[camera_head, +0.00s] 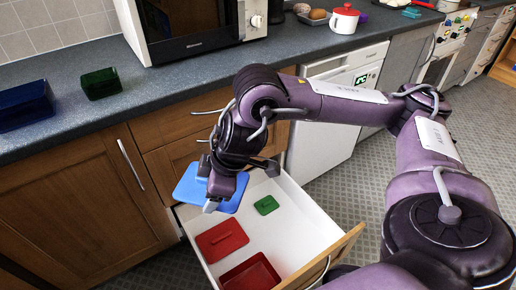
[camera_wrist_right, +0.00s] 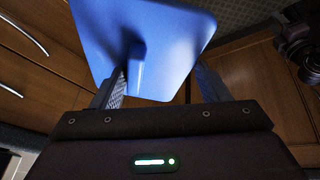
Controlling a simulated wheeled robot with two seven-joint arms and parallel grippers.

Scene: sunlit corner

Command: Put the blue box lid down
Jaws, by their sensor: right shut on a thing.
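The blue box lid (camera_head: 190,188) is a flat light-blue plate with a raised grip. My right gripper (camera_head: 211,204) is shut on it and holds it above the left part of the open white drawer (camera_head: 305,222). In the right wrist view, the blue lid (camera_wrist_right: 180,25) fills the upper middle, with its grip between the fingers of my right gripper (camera_wrist_right: 160,88). The lid overlaps the drawer's left edge in the head view. A dark blue box (camera_head: 25,105) stands on the counter at the far left. My left gripper is not in view.
In the drawer lie a red lid (camera_head: 221,240), a red box (camera_head: 250,274) and a small green lid (camera_head: 266,205). A green box (camera_head: 101,83) stands on the counter (camera_head: 145,100) beside the microwave (camera_head: 195,25). The counter in front of the microwave is clear.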

